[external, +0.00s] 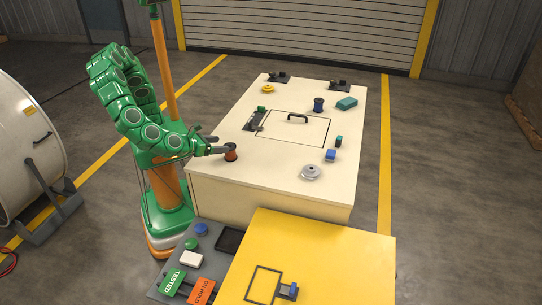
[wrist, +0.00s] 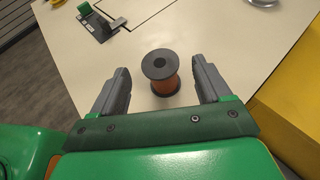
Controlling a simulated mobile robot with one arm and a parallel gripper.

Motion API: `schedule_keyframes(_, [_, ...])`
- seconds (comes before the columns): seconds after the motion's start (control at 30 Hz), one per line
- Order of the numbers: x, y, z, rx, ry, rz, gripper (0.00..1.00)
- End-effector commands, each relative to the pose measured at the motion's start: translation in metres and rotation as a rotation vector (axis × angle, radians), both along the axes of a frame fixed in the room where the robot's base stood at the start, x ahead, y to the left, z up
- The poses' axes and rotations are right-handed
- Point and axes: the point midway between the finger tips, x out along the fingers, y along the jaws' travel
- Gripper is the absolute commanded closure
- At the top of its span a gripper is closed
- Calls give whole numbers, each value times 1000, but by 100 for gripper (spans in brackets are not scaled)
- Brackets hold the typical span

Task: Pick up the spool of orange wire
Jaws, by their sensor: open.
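The spool of orange wire (external: 231,152) stands upright near the left front part of the cream bench top, with dark end flanges and orange winding. In the wrist view the spool (wrist: 161,74) stands between the two grey fingers of my gripper (wrist: 160,88), with a visible gap on each side. The gripper is open and empty. In the external view my gripper (external: 222,149) reaches in from the left, low over the bench, right beside the spool.
The cream bench (external: 205,179) also carries a dark blue spool (external: 318,105), a teal block (external: 346,103), a silver disc (external: 310,172), a yellow disc (external: 268,88) and a black handle (external: 298,117). A yellow table (external: 340,250) adjoins in front. Bench space around the orange spool is clear.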

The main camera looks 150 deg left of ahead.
Motion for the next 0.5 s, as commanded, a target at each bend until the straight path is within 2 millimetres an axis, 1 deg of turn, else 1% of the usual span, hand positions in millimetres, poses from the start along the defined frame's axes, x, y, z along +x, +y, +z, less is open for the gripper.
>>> schedule_keyframes(0.03, [0,0,-10,0,5,0,23])
schedule_keyframes(0.13, [0,0,-24,-1,0,-1,23])
schedule_keyframes(0.27, [0,2,-32,-2,-2,0,23])
schedule_keyframes(0.5, [-4,19,-39,1,0,2,23])
